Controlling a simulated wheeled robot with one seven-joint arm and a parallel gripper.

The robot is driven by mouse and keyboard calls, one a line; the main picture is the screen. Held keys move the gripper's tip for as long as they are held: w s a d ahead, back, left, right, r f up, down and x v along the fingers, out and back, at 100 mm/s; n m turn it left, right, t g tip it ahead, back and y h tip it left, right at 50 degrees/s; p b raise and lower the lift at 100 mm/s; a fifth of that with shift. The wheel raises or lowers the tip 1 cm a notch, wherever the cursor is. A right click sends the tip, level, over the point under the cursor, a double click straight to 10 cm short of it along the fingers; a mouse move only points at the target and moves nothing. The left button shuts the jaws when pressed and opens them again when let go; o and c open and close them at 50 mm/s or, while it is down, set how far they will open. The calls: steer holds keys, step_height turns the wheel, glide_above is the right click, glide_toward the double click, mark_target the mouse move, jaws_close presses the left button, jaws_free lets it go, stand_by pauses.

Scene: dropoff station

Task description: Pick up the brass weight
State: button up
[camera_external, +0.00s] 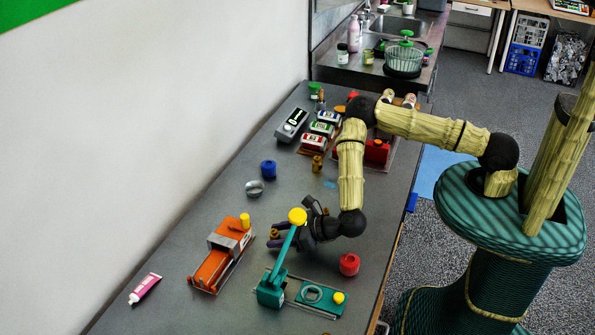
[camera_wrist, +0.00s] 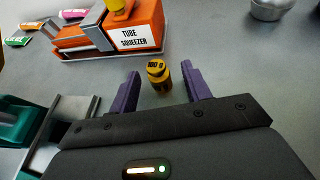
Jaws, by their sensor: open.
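A small brass weight (camera_wrist: 158,83) with dark lettering stands upright on the grey table in the wrist view. My gripper (camera_wrist: 160,75) is open, with one purple finger on each side of the weight and a gap to each. In the external view the brass weight (camera_external: 274,234) shows beside the fingers of my gripper (camera_external: 284,231), partly hidden by them. A second brass-coloured piece (camera_external: 317,163) stands farther back on the table.
An orange tube squeezer (camera_wrist: 133,36) stands just beyond the weight. A teal lever press (camera_external: 270,292) is close to my gripper, its yellow-knobbed arm raised. A red weight-like piece (camera_external: 349,265), a metal bowl (camera_external: 254,188) and a blue piece (camera_external: 268,170) stand around.

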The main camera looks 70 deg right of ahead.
stand_by(0.4)
steer(key=c, duration=1)
jaws_close()
steer(key=shift+r, duration=0.15)
steer(key=shift+r, duration=0.25)
steer(key=shift+s+r+b, duration=0.25)
steer(key=shift+r+b, duration=0.05)
steer(key=shift+r, duration=0.35)
steer(key=shift+s+r+b, duration=0.2)
steer(key=shift+r+b, duration=0.1)
steer(key=shift+r, duration=0.3)
steer(key=s+d, duration=0.1)
steer(key=s, duration=0.4)
steer(key=s+d+b, duration=0.1)
steer(key=s, duration=0.4)
steer(key=s+d+b, duration=0.1)
steer(key=s, duration=0.4)
steer(key=shift+d+r, duration=0.15)
steer(key=shift+s+d, duration=0.3)
steer(key=shift+s, duration=0.55)
